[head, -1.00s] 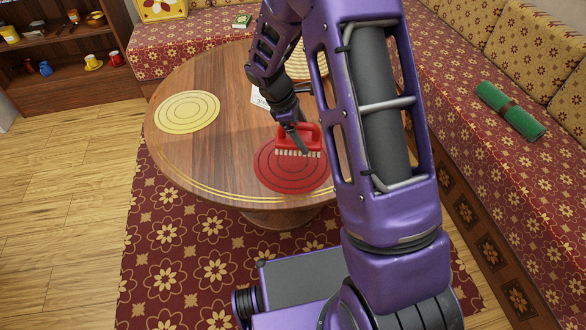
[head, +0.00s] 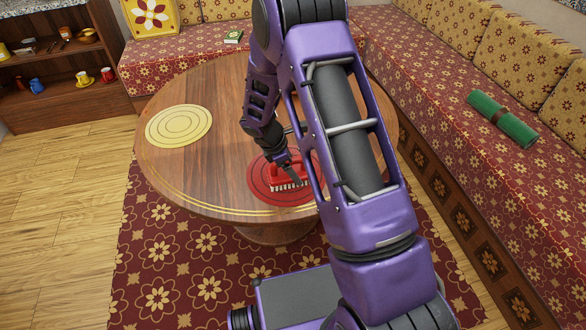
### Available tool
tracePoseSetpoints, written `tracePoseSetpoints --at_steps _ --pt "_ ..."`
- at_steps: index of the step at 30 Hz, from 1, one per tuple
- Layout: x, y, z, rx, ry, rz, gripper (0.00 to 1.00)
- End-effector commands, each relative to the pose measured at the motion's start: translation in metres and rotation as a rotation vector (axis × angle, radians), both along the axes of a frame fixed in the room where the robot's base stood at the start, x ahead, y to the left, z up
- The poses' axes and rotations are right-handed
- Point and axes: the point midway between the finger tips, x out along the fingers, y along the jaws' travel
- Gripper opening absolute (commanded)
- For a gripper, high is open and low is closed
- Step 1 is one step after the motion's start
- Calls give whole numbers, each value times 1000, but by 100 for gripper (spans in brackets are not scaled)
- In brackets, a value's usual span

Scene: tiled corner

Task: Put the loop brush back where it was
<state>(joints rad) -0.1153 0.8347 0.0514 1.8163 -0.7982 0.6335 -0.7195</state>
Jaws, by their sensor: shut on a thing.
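The loop brush (head: 283,185) is red with a loop handle and pale bristles pointing down. It is over the red round mat (head: 262,197) near the front edge of the round wooden table. My gripper (head: 295,172) is shut on the brush's handle from above. The bristles look at or very close to the mat; I cannot tell if they touch. My arm hides the right part of the mat and of the table.
A yellow round mat (head: 179,126) lies on the left of the table (head: 200,170). The wood between the mats is clear. A cushioned corner bench (head: 440,130) runs behind and right, with a green roll (head: 502,118) on it. A shelf (head: 60,70) with cups stands back left.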

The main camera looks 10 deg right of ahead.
Motion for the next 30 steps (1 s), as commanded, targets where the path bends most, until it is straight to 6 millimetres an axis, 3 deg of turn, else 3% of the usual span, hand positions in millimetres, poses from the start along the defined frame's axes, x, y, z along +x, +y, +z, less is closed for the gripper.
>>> tracePoseSetpoints --at_steps 8,9,11,22,30 --pt "1 0 -2 0 -1 -1 0" --pt "1 0 -1 0 -1 -1 88" --pt "0 0 -1 0 -1 -1 99" --pt "1 3 9 0 -3 1 100" --pt "-3 24 60 2 -6 2 100"
